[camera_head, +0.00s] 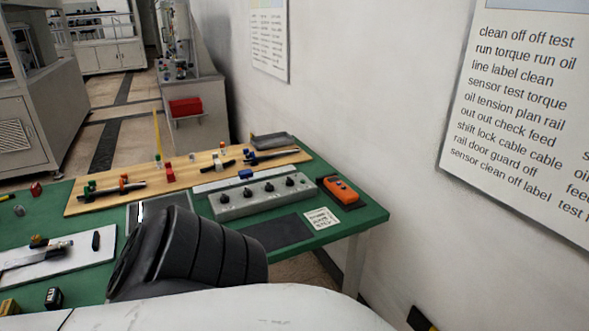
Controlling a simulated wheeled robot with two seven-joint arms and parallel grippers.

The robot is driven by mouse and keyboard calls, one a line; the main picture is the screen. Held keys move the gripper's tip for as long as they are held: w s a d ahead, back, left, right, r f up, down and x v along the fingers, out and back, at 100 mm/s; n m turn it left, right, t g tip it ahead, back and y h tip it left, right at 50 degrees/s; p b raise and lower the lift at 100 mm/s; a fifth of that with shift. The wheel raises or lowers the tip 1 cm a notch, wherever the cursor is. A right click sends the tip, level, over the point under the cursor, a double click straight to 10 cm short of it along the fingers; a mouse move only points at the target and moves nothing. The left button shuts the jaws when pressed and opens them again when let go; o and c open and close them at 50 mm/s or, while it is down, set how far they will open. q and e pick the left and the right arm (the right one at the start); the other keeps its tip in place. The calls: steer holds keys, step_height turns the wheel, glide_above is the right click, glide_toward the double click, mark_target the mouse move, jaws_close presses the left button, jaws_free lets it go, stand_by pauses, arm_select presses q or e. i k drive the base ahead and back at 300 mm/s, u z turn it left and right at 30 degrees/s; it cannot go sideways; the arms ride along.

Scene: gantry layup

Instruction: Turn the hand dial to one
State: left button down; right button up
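A grey box (240,208) with several black knobs on its top stands on the green table, right of the middle. Which knob is the hand dial, and where the knobs point, is too small to tell. An orange handheld device (341,188) with a dark patch on its face lies to the right of the box; I cannot make out a dial on it. A black and white arm of mine covers the front middle of the table. Neither of my grippers can be seen.
The green table (362,212) ends at the right near a white wall. A wooden board (143,199) with small parts lies behind the box. A dark mat (272,233) and a printed card (321,218) lie in front. A white board (72,262) with tools is at left.

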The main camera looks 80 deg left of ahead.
mark_target(223, 199)
steer(key=i, duration=1.25)
steer(key=u, duration=2.45)
